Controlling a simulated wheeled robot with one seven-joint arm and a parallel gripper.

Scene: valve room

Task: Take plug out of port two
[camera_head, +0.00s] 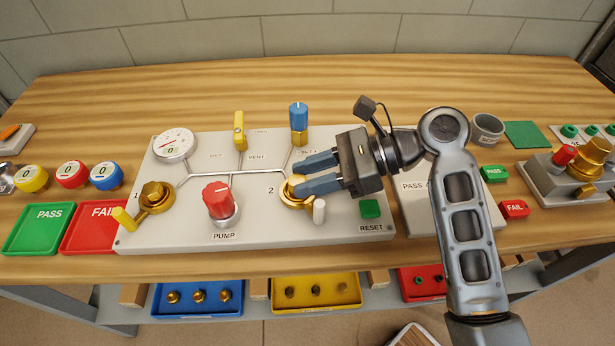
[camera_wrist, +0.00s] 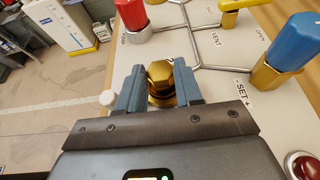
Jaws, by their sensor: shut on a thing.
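The panel (camera_head: 260,226) lies on the wooden bench. Port two, marked "2", is right of the red pump knob (camera_head: 219,199), and a brass hex plug (camera_wrist: 161,72) sits in it. In the head view the plug (camera_head: 292,188) is partly covered by my fingers. My gripper (camera_head: 308,176) reaches in from the right, its blue-grey fingers shut on the plug. In the wrist view my gripper (camera_wrist: 160,88) has one finger on each side of the plug head. The lower part of the plug and its seat are partly hidden.
A white-tipped lever (camera_head: 319,210) stands close beside port two. A blue knob (camera_head: 299,118) and a yellow vent handle (camera_head: 239,130) rise behind. The gauge (camera_head: 175,144) is at back left. Green (camera_head: 38,230) and red (camera_head: 92,228) trays lie left. The bench behind the panel is clear.

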